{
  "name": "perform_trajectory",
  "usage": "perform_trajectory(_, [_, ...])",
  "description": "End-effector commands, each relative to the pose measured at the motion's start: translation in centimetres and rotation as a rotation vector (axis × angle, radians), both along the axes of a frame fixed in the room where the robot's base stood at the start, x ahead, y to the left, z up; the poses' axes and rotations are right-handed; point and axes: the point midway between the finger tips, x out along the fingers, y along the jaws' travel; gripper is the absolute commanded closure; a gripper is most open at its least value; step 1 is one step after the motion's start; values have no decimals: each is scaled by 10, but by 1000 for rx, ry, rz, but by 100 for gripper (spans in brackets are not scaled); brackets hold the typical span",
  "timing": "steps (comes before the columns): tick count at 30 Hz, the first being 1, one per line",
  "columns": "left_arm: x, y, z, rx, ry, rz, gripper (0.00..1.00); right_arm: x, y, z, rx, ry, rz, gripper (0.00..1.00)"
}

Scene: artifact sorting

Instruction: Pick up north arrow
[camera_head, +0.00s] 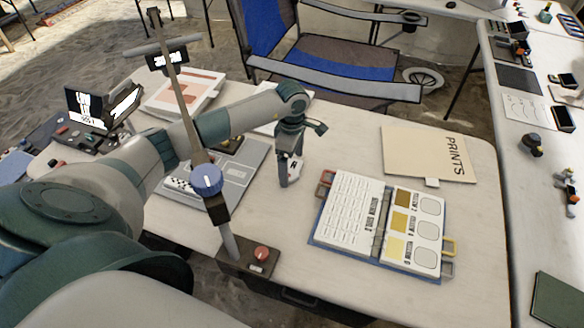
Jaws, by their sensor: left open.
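My left gripper (289,178) points down over the white table (330,150), just right of the grey tray. It is open, and a small white patch with a red mark (295,165) shows at its fingers; I cannot tell whether this is an object or part of the gripper. I cannot clearly make out a north arrow. A small black-and-white checkered piece (181,184) lies on the grey tray (236,178), partly behind the stand and my left arm. My right gripper is not in view.
An upright stand with a blue knob (206,180) rises in front of my left arm from a base with a red button (262,253). An open colour-chart binder (385,222) and a PRINTS folder (428,154) lie to the right. A blue chair (330,55) stands behind the table.

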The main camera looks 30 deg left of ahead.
Motion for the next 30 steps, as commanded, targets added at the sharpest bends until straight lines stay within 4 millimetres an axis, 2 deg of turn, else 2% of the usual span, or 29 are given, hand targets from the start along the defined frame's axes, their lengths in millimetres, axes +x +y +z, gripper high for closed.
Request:
perform_trajectory(5, [0,0,-8,-1,-1,-1,8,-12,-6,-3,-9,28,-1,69])
perform_trajectory(18, [0,0,-8,0,-2,-1,8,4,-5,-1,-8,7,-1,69])
perform_trajectory(24, [0,0,-8,0,-2,-1,52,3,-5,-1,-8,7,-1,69])
perform_trajectory(30, [0,0,-8,0,-2,-1,52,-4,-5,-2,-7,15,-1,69])
